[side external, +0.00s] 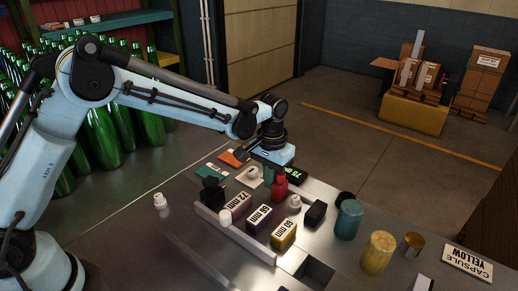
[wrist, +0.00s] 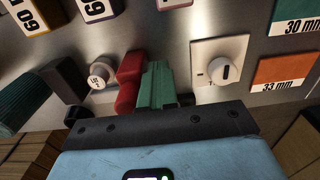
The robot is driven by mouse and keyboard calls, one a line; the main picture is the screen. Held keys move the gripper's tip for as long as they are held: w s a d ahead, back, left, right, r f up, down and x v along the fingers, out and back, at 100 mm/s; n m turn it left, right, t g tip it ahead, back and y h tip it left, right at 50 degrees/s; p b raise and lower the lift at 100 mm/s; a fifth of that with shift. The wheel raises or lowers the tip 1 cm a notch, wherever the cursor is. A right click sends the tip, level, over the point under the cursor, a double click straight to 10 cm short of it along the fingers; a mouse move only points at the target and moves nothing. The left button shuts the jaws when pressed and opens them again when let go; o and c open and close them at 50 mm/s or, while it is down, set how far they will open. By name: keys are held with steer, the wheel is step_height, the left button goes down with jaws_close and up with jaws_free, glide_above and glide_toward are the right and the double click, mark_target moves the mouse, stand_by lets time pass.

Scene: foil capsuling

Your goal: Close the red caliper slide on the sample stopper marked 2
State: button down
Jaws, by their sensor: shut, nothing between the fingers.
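The red caliper slide (side external: 280,187) stands on the steel bench, and it also shows in the wrist view (wrist: 129,82). A small white stopper (wrist: 98,76) stands between the slide and a black block (wrist: 65,80); it also shows in the side view (side external: 295,202). Its dark marking is too small to read surely. In the wrist view the slide is close to the stopper; I cannot tell whether they touch. My gripper (wrist: 157,72) has its green fingers shut and empty, down beside the slide on the side away from the stopper.
A white plate with a round knob (wrist: 222,71) lies right of my fingers. Labelled blocks, including a yellow one (side external: 283,236), stand near a pale rail (side external: 233,237). Other white stoppers (side external: 225,217) stand by the rail. A teal can (side external: 348,220) and gold can (side external: 378,253) stand right.

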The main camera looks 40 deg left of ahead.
mark_target(282, 183)
steer(key=shift+d, duration=2.4)
stand_by(0.7)
steer(key=shift+a, duration=0.25)
steer(key=shift+a, duration=0.45)
steer(key=shift+r, duration=0.15)
steer(key=shift+r, duration=3.4)
